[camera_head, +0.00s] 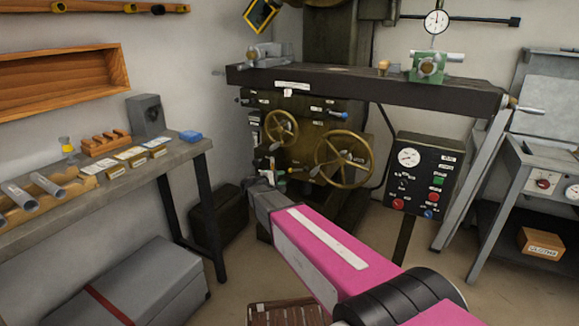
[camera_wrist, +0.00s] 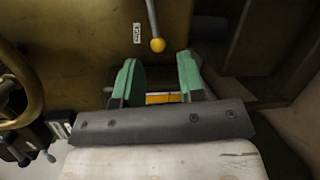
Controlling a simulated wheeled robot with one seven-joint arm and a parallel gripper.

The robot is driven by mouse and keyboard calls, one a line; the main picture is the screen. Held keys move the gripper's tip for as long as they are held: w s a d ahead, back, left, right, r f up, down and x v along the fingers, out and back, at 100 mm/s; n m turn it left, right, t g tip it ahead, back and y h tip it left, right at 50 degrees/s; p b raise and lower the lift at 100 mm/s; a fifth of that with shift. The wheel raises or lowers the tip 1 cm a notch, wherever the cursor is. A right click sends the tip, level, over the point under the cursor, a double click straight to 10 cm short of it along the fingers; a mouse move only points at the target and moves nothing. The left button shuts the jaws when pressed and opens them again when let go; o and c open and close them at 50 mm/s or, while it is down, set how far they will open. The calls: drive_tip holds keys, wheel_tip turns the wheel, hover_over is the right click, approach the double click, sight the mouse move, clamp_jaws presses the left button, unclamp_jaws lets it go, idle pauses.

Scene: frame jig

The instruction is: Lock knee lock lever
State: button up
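In the wrist view a thin grey lever with a yellow ball knob (camera_wrist: 157,45) hangs down at the top centre, with a small white label (camera_wrist: 137,33) to its left. The label is too small to read, so I cannot tell if this is the knee lock lever. My gripper (camera_wrist: 160,75) has two green fingers, standing apart with a gap between them. The knob shows just past the fingertips, nearly in line with the gap, and the fingers do not close on it. In the head view my gripper (camera_head: 272,172) is small, in front of the machine's lower left side, and partly hidden by my arm.
Two brass handwheels (camera_head: 282,128) (camera_head: 343,158) sit on the machine's front; one shows close at the left in the wrist view (camera_wrist: 18,88). A control panel (camera_head: 422,172) stands to the right. A workbench (camera_head: 180,150) and grey chest (camera_head: 125,285) are at the left.

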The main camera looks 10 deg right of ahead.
sight(295, 170)
drive_tip(key=x, duration=0.7)
drive_tip(key=w+x, duration=0.1)
drive_tip(key=x, duration=0.2)
drive_tip(key=shift+w+r, duration=0.25)
drive_tip(key=shift+w, duration=0.05)
clamp_jaws()
unclamp_jaws()
drive_tip(key=v, duration=1.1)
